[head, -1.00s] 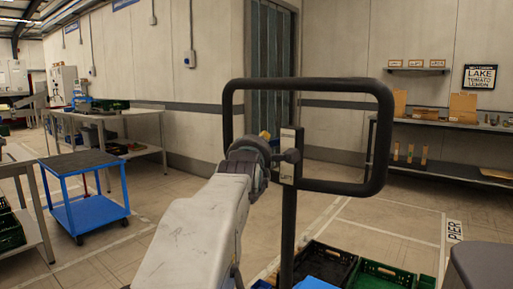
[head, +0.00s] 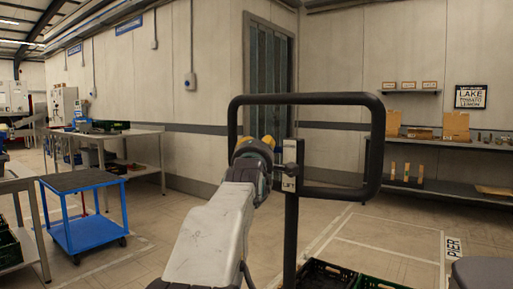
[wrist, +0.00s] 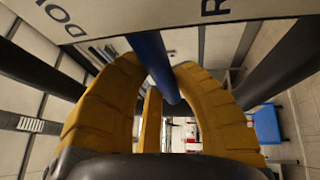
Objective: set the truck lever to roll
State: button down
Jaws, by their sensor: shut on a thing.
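The truck's black handle loop (head: 376,150) stands upright in front of me on a dark post (head: 291,235). The pale plate (wrist: 150,12) there shows "DO" and "R", partly cut off.
Dark crates (head: 335,275) sit low by the post. A blue trolley (head: 85,215) stands at the left beside workbenches (head: 130,145). A shelf (head: 450,143) with boxes lines the right wall. Floor near the "PIER" marking (head: 453,247) is clear.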

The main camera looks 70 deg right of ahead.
jog(key=shift+r, duration=0.15)
jog(key=c, duration=1.3)
grip_release()
jog(key=shift+s, duration=0.1)
jog(key=shift+o, duration=0.2)
jog(key=v, duration=1.2)
